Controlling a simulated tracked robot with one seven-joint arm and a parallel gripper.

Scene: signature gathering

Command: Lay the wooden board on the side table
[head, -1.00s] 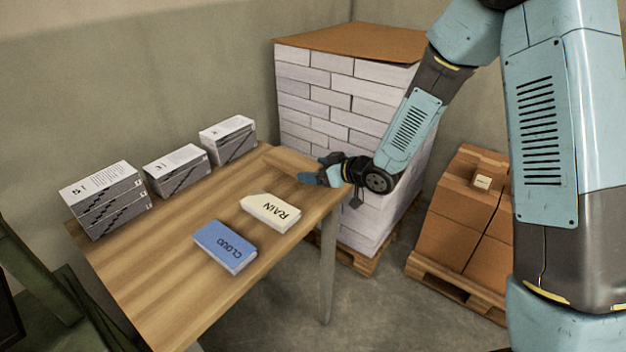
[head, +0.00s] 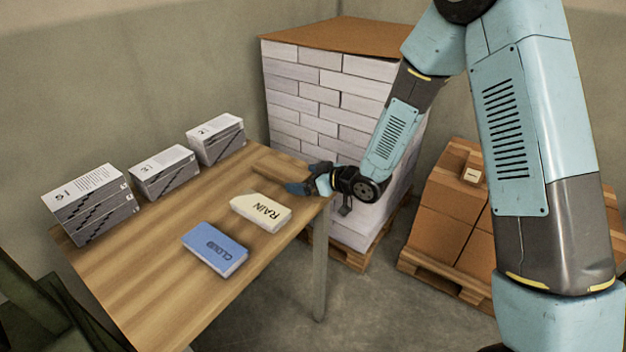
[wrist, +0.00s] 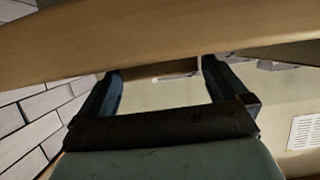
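The wooden board (head: 274,164) lies flat at the far right end of the side table (head: 150,255), close in colour to the tabletop. My gripper (head: 303,186) is low at the board's right end, by the table's right edge. In the wrist view, which is upside down, the two fingers of my gripper (wrist: 162,80) stand wide apart. A brown end of the board (wrist: 150,71) shows between the fingertips and nearly fills the gap. I cannot tell whether the fingers press on it. The table (wrist: 150,35) crosses the top of that view.
A cream RAIN block (head: 260,212) and a blue CLOUD block (head: 215,249) lie towards the table's front. Grey-white stacks (head: 90,205) line the back. A tall pallet of white blocks (head: 330,100) stands behind my gripper, with cardboard boxes (head: 440,220) to the right.

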